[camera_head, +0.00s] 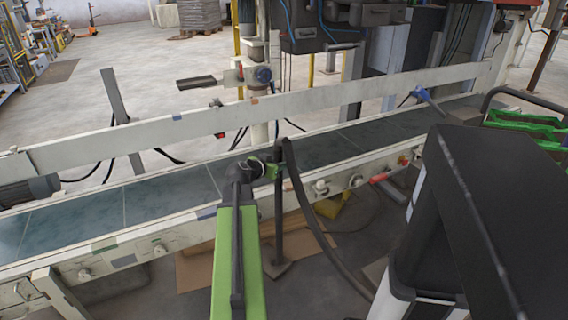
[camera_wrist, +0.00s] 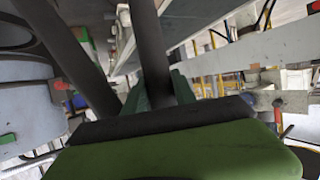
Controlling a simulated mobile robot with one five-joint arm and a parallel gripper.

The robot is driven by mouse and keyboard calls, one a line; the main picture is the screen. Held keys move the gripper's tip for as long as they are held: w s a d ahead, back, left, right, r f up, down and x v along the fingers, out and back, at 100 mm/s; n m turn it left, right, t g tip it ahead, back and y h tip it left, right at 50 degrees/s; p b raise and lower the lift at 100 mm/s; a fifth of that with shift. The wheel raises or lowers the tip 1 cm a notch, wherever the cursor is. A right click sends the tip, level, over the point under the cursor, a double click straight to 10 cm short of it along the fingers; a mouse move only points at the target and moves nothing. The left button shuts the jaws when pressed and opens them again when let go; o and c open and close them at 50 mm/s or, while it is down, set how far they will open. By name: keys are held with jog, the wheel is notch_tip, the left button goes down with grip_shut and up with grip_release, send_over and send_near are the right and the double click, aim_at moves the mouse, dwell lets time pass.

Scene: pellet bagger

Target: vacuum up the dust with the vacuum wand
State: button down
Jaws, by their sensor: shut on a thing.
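My gripper (camera_head: 268,168) reaches to the near side of the conveyor, its green fingers shut around a dark upright tube. This looks like the vacuum wand (camera_head: 279,215). Its top bends over into a black hose (camera_head: 318,225) that hangs down to the right. The tube runs down to a flat dark foot (camera_head: 277,266) at floor level. In the wrist view the wand (camera_wrist: 150,45) stands between the fingers of my gripper (camera_wrist: 158,92), and the hose (camera_wrist: 65,50) slants past on the left. I cannot make out any dust.
The conveyor (camera_head: 165,196) crosses the view, with a pale rail (camera_head: 150,140) behind it. A blue-handled tool (camera_head: 424,97) lies on its right part. Cardboard (camera_head: 200,262) and a yellow item (camera_head: 332,205) lie below. Green crates (camera_head: 530,122) stand at right.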

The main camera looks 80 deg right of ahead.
jog(key=w+a, duration=1.7)
jog(key=w, duration=0.4)
jog(key=shift+w+a, duration=0.25)
jog(key=shift+a, duration=0.1)
dwell(1.5)
jog(key=shift+r, duration=0.1)
